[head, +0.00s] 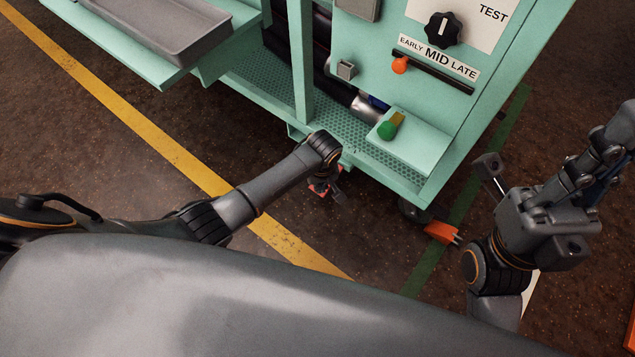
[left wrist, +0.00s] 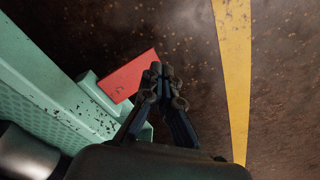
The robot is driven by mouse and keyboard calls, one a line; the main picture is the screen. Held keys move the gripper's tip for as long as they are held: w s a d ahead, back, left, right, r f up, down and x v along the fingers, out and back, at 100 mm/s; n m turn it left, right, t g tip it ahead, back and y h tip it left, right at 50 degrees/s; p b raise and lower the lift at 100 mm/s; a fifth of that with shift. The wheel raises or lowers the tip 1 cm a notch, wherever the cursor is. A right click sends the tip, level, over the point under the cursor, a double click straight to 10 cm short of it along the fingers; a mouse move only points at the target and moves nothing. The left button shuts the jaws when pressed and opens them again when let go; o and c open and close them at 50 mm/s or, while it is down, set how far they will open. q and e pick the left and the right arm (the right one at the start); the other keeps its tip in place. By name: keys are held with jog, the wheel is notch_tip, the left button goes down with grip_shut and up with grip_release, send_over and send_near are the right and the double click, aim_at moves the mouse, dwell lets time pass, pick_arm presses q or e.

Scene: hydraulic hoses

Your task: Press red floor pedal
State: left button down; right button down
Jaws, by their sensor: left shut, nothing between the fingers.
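The red pedal (left wrist: 122,80) is a flat red plate low at the base of the green machine, just above the floor. In the head view only slivers of the red pedal (head: 316,190) show, behind my left gripper. My left gripper (head: 338,194) points down beside the machine's lower edge. In the left wrist view the left gripper (left wrist: 160,72) is shut and empty, its tips at the pedal's right edge. I cannot tell whether they touch it. My right gripper (head: 617,130) is raised at the right, away from the pedal; its finger opening is unclear.
The green machine (head: 440,160) carries a black knob (head: 443,29), an orange slider handle (head: 400,64) and a green knob (head: 387,130). A grey tray (head: 165,45) is at upper left. An orange part (head: 441,232) sits by a caster. Floor left of the yellow line (head: 150,130) is clear.

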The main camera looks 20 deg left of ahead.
pick_arm(q)
notch_tip(320, 180, up, 6)
jog(key=shift+s+d, duration=0.15)
jog(key=shift+s, duration=0.15)
jog(key=shift+r, duration=0.1)
dwell(0.4)
